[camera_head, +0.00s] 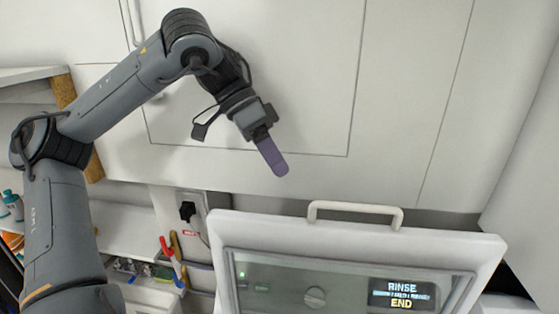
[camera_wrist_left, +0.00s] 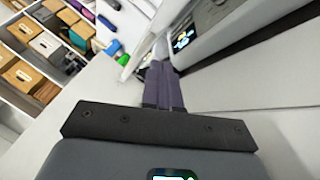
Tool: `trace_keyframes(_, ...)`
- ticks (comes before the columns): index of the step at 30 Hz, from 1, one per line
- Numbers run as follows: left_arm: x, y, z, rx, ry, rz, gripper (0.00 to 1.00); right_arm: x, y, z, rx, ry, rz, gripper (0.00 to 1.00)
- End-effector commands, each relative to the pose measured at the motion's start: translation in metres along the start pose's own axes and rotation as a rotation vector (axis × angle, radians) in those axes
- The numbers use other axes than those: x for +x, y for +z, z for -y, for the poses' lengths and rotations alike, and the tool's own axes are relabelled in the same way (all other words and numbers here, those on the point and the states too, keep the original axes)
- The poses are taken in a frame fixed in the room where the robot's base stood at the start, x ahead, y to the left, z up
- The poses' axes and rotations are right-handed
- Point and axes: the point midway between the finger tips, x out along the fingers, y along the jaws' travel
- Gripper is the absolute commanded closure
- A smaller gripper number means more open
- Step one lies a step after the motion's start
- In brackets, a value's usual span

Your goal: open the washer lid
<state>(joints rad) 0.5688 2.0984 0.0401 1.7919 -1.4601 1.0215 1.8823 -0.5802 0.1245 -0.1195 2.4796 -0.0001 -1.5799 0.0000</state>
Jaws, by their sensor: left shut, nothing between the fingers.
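The washer lid (camera_head: 360,232) is a white frame with a clear window and a pale bar handle (camera_head: 355,207) along its top edge. It appears raised and tilted, with the control panel (camera_head: 310,285), its knob and lit "RINSE END" display showing through the window. In the left wrist view the lid (camera_wrist_left: 143,52) is a slanted white edge beyond the fingertips. My left gripper (camera_head: 277,165) is shut and empty, its purple fingers above and left of the handle, apart from it. The fingers also show in the left wrist view (camera_wrist_left: 163,75). My right gripper is not in view.
White cabinet doors (camera_head: 410,90) stand behind the washer. A wall socket with a black plug (camera_head: 187,210) is left of the lid. Shelves with several boxes (camera_wrist_left: 45,45) are at the left in the wrist view. A red-and-blue tool (camera_head: 170,255) lies at lower left.

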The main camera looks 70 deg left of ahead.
Motion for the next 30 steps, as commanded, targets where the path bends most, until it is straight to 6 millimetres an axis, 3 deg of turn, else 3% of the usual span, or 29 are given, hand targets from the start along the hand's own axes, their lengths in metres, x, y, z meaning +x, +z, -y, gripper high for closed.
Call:
trace_keyframes(15,0.070,0.000,0.000,0.002,0.002,0.000,1.00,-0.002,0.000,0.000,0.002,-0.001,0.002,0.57)
trace_keyframes(30,0.082,0.000,0.000,0.000,0.000,-0.001,1.00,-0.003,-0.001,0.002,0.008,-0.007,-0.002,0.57)
